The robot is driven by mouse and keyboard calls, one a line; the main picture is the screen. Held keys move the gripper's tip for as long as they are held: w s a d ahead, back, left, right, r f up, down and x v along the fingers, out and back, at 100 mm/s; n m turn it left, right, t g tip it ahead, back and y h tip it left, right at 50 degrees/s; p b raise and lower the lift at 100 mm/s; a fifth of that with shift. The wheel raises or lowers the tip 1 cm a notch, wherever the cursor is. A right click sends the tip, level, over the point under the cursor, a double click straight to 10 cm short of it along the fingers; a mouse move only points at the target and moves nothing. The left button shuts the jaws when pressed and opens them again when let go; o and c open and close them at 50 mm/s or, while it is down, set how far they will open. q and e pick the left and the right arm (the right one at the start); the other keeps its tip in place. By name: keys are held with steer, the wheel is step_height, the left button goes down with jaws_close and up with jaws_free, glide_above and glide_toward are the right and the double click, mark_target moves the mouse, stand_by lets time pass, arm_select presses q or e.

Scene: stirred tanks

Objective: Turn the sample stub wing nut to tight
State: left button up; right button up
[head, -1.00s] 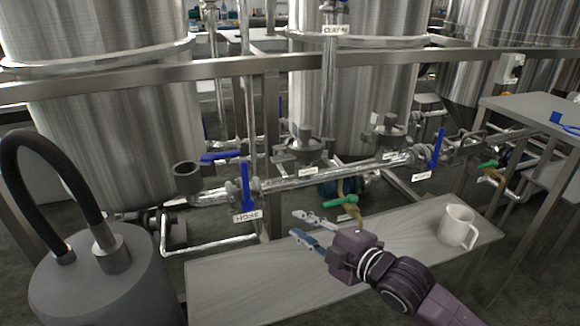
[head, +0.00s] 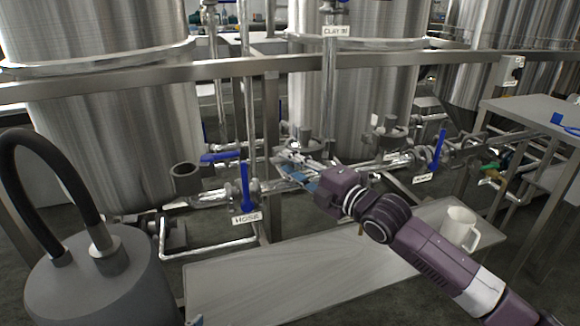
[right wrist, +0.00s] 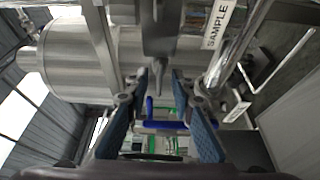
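A grey capped stub with a clamp (head: 304,138) stands on the pipe at the middle of the head view. In the right wrist view a grey part with a narrow tapered end (right wrist: 158,72), apparently the wing nut, points down between the fingers beside a SAMPLE label (right wrist: 215,25). My right gripper (head: 289,166) is at the stub, its fingers apart on either side of that part in the wrist view (right wrist: 158,100). I see no contact. The nut's angle cannot be read in the head view. A small pale blue tip at the bottom edge (head: 196,321) may be my left gripper.
Blue valve handles stand at the HOSE label (head: 246,187) and further right (head: 438,150). A steel rail (head: 230,67) crosses above the pipe. A white mug (head: 460,228) stands on the bench (head: 270,285), otherwise largely clear. A dark hose on a grey drum (head: 100,285) is at left.

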steer(key=shift+w+a, duration=0.15)
steer(key=shift+w, duration=0.05)
jaws_close()
